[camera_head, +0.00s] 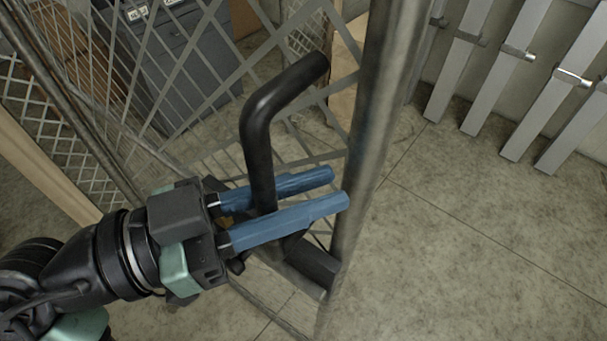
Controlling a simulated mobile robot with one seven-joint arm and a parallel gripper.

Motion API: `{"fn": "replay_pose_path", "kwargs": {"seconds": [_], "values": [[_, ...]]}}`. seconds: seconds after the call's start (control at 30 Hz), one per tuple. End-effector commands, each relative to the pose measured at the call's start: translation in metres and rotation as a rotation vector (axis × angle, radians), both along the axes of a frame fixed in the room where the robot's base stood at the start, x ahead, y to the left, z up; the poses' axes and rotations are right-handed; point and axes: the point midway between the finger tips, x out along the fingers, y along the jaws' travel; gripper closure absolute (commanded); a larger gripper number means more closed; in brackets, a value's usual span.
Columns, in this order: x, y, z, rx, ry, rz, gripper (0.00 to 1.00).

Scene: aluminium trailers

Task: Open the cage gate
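The cage gate is a grey metal lattice panel (185,62) in a tubular frame, with a thick upright post (372,130) on its right side. A black bent handle (262,122) stands out from the gate near this post. My gripper (340,188) reaches in from the lower left. Its two blue fingers lie on either side of the handle's lower part, with a gap between them. I cannot tell whether either finger touches the handle. The lower end of the handle is partly hidden behind the nearer finger.
Behind the lattice stand a dark grey cabinet (180,60) and brown boxes (345,75). Several grey slanted metal bars (500,75) lean by the wall at the upper right. The concrete floor (470,240) right of the post is clear. A wooden beam (45,165) shows at left.

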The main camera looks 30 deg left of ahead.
Motion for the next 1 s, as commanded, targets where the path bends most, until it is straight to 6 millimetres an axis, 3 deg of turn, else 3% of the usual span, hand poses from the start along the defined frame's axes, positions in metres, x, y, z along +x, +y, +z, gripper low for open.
{"fn": "replay_pose_path", "kwargs": {"seconds": [0.03,0.2,1.0], "values": [[-0.0009,-0.0011,-0.0044,0.006,0.014,0.004,0.74],[-0.0007,-0.0002,-0.0045,0.005,0.015,0.006,0.48],[-0.0031,0.0029,-0.0019,0.003,0.006,0.005,0.48]]}}
